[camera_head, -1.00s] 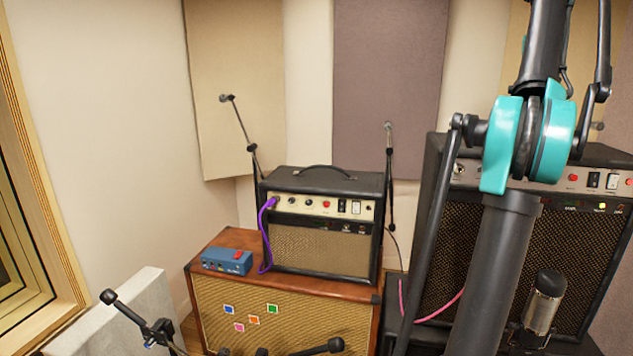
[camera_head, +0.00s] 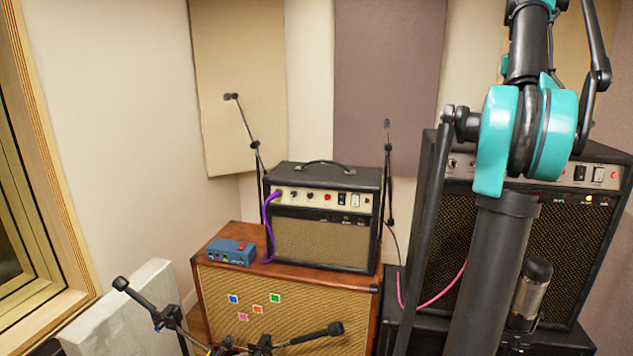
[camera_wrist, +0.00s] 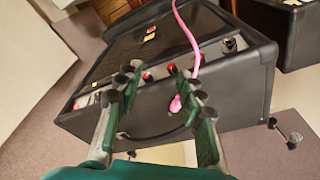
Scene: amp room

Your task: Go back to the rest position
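My gripper (camera_wrist: 160,85) shows in the wrist view with its two dark green fingers apart and nothing held between them. Beyond the fingers is a black amplifier with a control panel, red controls and a silver knob. A pink cable (camera_wrist: 188,38) runs across it, and its pink plug end (camera_wrist: 176,104) appears beside the right finger. Whether the finger touches the plug is unclear. In the head view my arm crosses the right side, in front of the large black amplifier (camera_head: 460,240); my gripper is out of that view.
A small amplifier (camera_head: 322,240) with a purple cable (camera_head: 267,228) stands on a brown cabinet (camera_head: 335,300), beside a blue box (camera_head: 229,253). Microphone stands (camera_head: 250,137) rise behind it. Another stand (camera_head: 160,318) is in front. A silver microphone (camera_head: 531,288) is near my arm.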

